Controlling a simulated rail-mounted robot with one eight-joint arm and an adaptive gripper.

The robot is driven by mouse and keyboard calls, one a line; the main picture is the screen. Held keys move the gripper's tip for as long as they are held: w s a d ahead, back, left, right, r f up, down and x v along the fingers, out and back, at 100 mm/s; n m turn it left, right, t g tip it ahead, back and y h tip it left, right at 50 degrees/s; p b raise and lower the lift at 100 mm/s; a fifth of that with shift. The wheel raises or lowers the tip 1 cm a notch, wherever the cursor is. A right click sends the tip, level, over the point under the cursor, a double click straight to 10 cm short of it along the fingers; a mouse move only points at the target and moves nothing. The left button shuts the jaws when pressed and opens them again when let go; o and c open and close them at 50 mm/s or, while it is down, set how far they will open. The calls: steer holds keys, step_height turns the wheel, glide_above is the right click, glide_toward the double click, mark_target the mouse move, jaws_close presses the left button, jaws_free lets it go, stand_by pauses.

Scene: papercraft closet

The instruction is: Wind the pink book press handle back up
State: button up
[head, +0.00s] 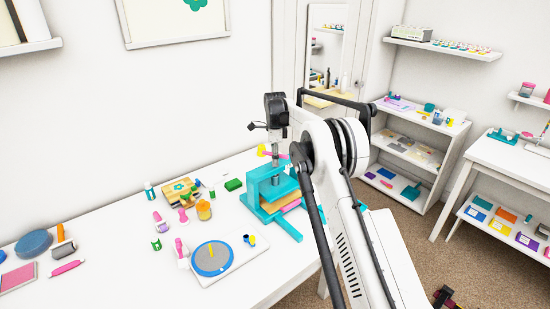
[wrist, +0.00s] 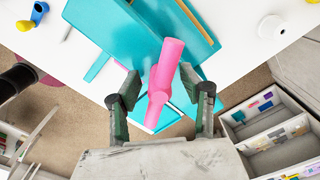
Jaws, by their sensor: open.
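The teal book press (head: 262,190) stands on the white table with a yellow-orange block (head: 281,201) and a pink layer in it. Its pink handle (head: 272,154) shows as a small bar at the top of the grey screw, partly hidden by my arm. In the wrist view the pink handle (wrist: 160,72) runs lengthwise between my fingers, with the teal press (wrist: 125,35) beneath. My gripper (wrist: 162,98) is open, one finger on each side of the handle. I cannot tell whether either finger touches it.
The white table (head: 120,260) holds a blue round mat (head: 212,258), a wooden block set (head: 180,192) and several small jars and tools left of the press. White shelves (head: 425,135) stand at the right. A white spool (wrist: 271,26) lies near the press.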

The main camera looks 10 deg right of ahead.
steer(key=shift+c, duration=0.4)
jaws_close()
steer(key=shift+n+b, duration=0.3)
